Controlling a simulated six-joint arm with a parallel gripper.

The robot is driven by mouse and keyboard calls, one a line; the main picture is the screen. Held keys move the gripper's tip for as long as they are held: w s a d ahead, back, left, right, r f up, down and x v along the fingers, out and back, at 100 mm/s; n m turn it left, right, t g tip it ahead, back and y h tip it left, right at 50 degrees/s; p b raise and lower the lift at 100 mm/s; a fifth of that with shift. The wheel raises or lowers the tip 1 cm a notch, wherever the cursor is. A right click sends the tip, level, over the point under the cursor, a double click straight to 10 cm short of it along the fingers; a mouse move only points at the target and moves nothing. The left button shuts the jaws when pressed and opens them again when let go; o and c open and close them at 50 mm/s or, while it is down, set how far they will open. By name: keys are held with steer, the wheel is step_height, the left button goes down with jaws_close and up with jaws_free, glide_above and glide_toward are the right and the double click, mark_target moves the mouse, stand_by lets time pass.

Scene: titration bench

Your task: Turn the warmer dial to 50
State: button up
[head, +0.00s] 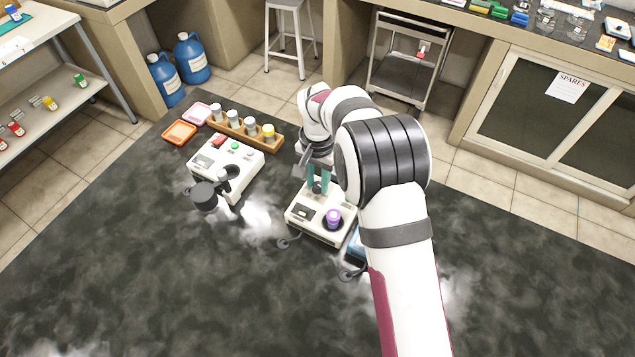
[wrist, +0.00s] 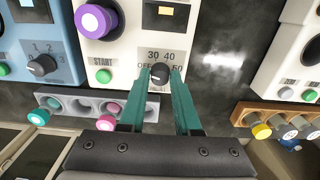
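The warmer (head: 305,212) is a white box with a purple-capped vial (head: 333,217) in its round well. In the wrist view the warmer's front (wrist: 118,55) shows a green START button (wrist: 103,76) and a small dark dial (wrist: 160,72). The marks OFF, 30, 40 and 50 run around the dial; its pointer is too small to read. My gripper (wrist: 161,76) points at the dial, with one teal fingertip on each side of it. Whether the fingertips touch the dial is not clear. In the head view my gripper (head: 319,190) is at the warmer's far side, and the dial is hidden.
Another white device (head: 226,165) stands to the left in the head view, and a blue device (head: 354,246) is partly hidden behind my arm. The near part of the dark bench (head: 180,290) is clear.

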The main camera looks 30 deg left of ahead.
steer(key=c, duration=0.3)
steer(key=m, duration=1.1)
steer(key=shift+m, duration=0.5)
